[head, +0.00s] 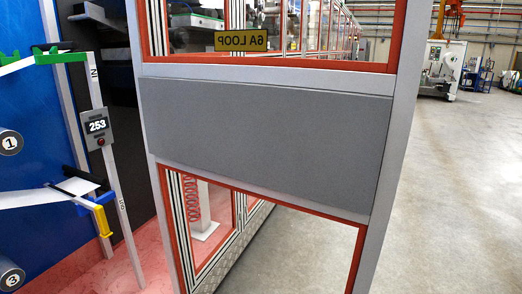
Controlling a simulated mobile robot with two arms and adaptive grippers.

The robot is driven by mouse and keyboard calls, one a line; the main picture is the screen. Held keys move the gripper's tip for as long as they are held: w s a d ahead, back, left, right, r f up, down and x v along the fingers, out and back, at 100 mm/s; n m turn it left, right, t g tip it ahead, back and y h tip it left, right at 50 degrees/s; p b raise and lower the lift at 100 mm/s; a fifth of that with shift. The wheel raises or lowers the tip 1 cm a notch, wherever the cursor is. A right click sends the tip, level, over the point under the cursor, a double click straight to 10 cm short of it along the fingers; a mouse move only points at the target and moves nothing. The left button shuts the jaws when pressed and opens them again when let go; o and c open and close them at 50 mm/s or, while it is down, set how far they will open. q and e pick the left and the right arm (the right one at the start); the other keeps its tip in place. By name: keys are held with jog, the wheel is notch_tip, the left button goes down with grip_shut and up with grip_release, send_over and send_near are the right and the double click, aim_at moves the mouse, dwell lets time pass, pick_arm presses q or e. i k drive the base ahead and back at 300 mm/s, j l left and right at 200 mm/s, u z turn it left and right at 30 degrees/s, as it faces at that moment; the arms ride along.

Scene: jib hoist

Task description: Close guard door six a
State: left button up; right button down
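The guard door (262,140) with the 6A LOOP sign (242,41) fills the middle of the head view. It has a pale metal frame, a grey middle panel and clear windows with orange-red edging above and below. It stands open, with the machine's inside exposed to its left. No handle or latch can be made out on it. Neither of my grippers is in view.
Left of the door are a blue machine wall (30,130), numbered rollers (9,143), a display reading 253 (97,126) and a post with a yellow and blue bracket (95,210). More guard panels run away behind the door. The concrete floor (450,200) at right is clear.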

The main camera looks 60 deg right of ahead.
aim_at(327, 139)
jog(key=k+l, duration=0.15)
jog(key=l, duration=0.3)
jog(key=k+l+u, duration=0.15)
jog(key=l, duration=0.35)
jog(key=k+l, duration=0.2)
jog(key=l, duration=0.25)
jog(key=k+l+u, duration=0.1)
jog(key=l, duration=0.35)
jog(key=k+l+u, duration=0.1)
jog(key=k+l, duration=0.45)
jog(key=l, duration=0.25)
jog(key=k+l+u, duration=0.15)
jog(key=l, duration=0.3)
jog(key=k+l, duration=0.1)
jog(key=l, duration=0.2)
jog(key=k+l, duration=0.15)
jog(key=l, duration=0.2)
jog(key=k+l, duration=0.1)
jog(key=l, duration=0.2)
